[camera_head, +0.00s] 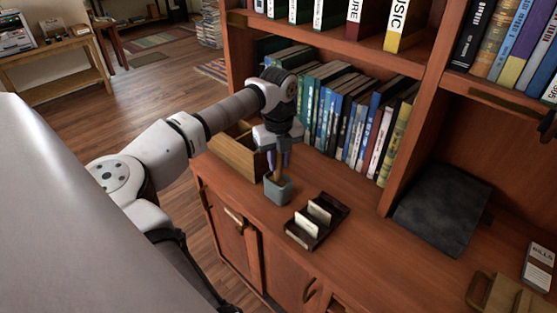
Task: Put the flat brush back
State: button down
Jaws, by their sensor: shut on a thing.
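My gripper (278,158) points down over the cabinet top and is shut on the flat brush (278,176). Only a tan part of the brush shows, between the fingers and a grey-blue square pot (278,191). The brush is upright, and its lower end is at or inside the pot's mouth. I cannot tell how deep it sits or whether it touches the pot. The rest of the brush is hidden by my gripper.
A dark card holder (318,236) with white cards stands right of the pot. A wooden box (234,158) is at its left, partly behind my arm. A row of books (350,125) stands behind. A dark flat slab (440,210) lies farther right; the counter between is clear.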

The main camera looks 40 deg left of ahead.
jog(key=c, duration=1.3)
grip_release()
jog(key=shift+f, duration=0.1)
notch_tip(320, 180, up, 12)
jog(key=shift+r+b, duration=0.15)
jog(key=shift+b, duration=0.75)
jog(key=shift+s, duration=0.1)
